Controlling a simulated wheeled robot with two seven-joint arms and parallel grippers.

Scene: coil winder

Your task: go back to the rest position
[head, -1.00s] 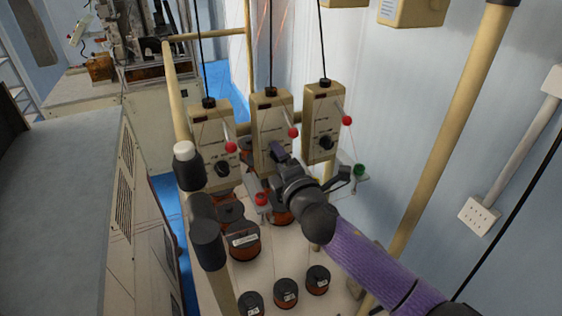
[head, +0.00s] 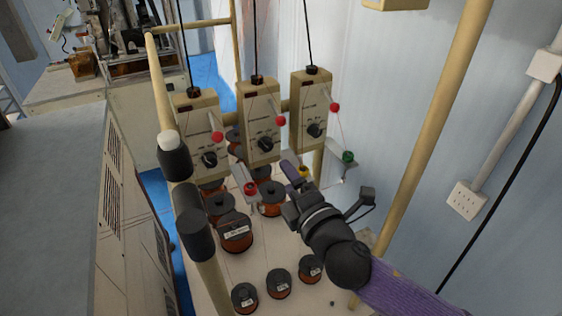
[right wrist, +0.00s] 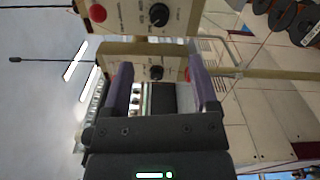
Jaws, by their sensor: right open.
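My right gripper (head: 292,176) is in the middle of the head view, its dark purple-grey fingers pointing up and left above the spool shelf. The right wrist view shows its two fingers (right wrist: 161,88) spread apart with nothing held between them. In the head view it is in front of and below the cream control boxes, apart from them as far as I can tell. My left gripper is not in view.
Cream control boxes with red balls (head: 262,120) hang in a row beyond my gripper. Spools of copper wire (head: 236,236) stand on the pale shelf (head: 255,268). A cream post (head: 432,130) rises at the right, close to my right arm. A grey cabinet (head: 60,210) stands at the left.

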